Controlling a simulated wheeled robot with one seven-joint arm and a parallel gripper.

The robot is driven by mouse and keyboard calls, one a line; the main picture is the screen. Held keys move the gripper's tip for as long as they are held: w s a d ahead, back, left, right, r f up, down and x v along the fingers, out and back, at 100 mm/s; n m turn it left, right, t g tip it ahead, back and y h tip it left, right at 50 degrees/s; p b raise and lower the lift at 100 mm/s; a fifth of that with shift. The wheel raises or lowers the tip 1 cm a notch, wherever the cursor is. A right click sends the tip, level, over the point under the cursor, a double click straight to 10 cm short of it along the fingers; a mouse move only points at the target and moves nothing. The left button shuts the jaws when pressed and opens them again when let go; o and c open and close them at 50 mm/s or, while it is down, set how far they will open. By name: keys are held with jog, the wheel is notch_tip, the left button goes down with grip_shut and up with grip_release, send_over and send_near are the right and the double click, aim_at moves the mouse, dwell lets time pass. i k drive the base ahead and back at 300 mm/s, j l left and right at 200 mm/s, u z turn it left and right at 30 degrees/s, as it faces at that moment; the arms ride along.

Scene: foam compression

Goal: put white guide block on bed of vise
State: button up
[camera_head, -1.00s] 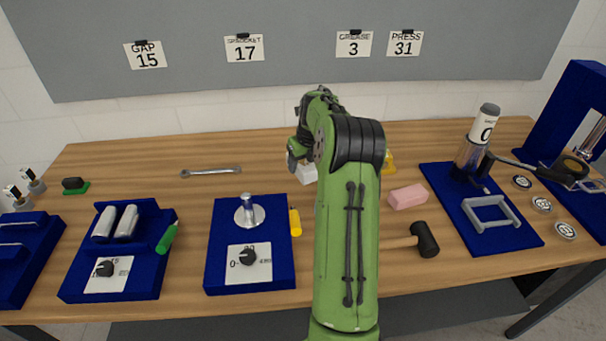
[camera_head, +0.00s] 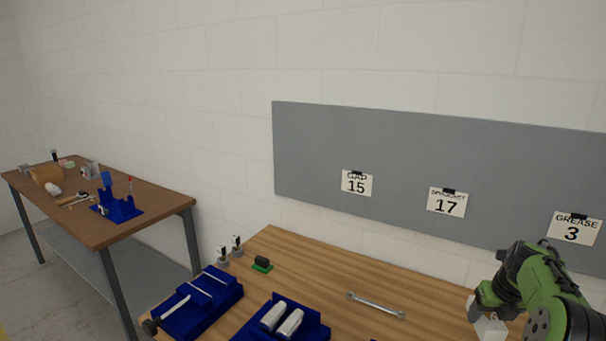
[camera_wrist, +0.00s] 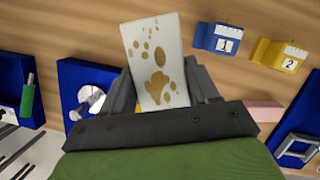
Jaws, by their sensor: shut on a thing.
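The white guide block (camera_wrist: 170,45) is a pale slab with gold-brown blotches on its face. In the wrist view it stands between the two dark fingers of my gripper (camera_wrist: 162,84), which is shut on it. In the head view my gripper (camera_head: 487,308) is at the lower right, with part of the white block (camera_head: 491,330) showing below it, above the wooden bench. I cannot make out for certain which fixture is the vise.
The wooden bench (camera_head: 325,277) carries a wrench (camera_head: 376,306), a green-based brush (camera_head: 262,264) and blue fixtures (camera_head: 203,302). A darker table (camera_head: 150,198) stands at the left with a blue stand (camera_head: 118,207) and small items. Floor shows between wall and tables at left.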

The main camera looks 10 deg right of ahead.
aim_at(210, 290)
jog(key=k+j, duration=0.75)
jog(key=j, duration=0.2)
